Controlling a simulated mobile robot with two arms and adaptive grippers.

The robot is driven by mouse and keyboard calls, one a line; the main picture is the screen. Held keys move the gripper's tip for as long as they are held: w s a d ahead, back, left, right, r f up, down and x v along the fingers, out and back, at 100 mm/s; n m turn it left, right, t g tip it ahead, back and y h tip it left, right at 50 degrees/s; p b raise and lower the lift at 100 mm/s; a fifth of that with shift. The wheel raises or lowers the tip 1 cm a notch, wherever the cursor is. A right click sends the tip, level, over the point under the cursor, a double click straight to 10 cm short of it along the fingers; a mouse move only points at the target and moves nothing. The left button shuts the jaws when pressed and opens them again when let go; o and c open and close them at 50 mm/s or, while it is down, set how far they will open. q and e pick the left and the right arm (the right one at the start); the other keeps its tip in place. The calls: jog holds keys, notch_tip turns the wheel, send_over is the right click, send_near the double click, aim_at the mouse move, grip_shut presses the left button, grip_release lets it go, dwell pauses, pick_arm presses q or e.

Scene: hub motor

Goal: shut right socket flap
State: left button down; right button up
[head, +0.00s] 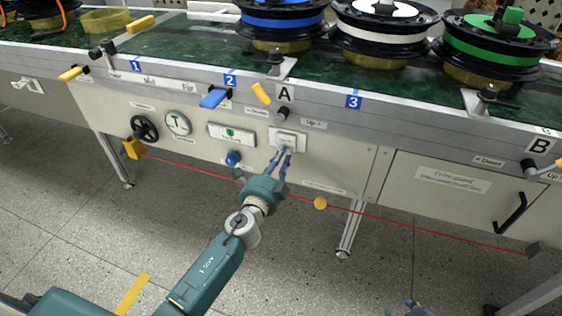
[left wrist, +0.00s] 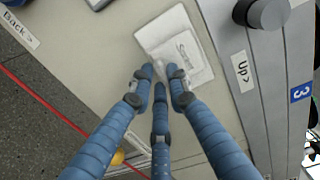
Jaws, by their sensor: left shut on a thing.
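The white right socket with its flap (head: 288,137) is on the pale front panel below the sign A. In the left wrist view the labelled flap (left wrist: 186,47) shows just beyond my fingertips. How far the flap stands from its socket is hard to tell. My left gripper (head: 284,151) reaches up to the lower edge of the socket. Its fingers (left wrist: 161,76) are drawn close together at the lower edge of the flap, shut on it. The fingertips hide part of that edge. A bit of my right gripper (head: 408,308) shows at the bottom edge, away from the panel.
Left of the socket are a panel with a green mark (head: 231,134), a blue knob (head: 233,158), a round gauge (head: 178,123) and a black handwheel (head: 145,128). A red cord (head: 400,222) runs below. Hub motors (head: 383,30) stand on the green bench top.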

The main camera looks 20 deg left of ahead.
pick_arm(q)
jog(key=shift+w+t+b, duration=0.1)
jog(key=shift+t+b, duration=0.2)
jog(key=shift+b, duration=0.8)
jog(key=c, duration=1.7)
grip_release()
jog(key=shift+o, duration=0.2)
pick_arm(e)
jog(key=w+a+r+t+y, duration=0.1)
jog(key=w+a+r+t, duration=0.2)
jog(key=w+r+t, duration=0.2)
jog(key=w+r, duration=0.2)
jog(key=w, duration=0.1)
jog(key=shift+w, duration=0.3)
jog(key=shift+a, duration=0.1)
pick_arm(q)
jog(key=s, duration=1.2)
jog(key=shift+a+f, duration=0.15)
jog(key=shift+a, duration=0.05)
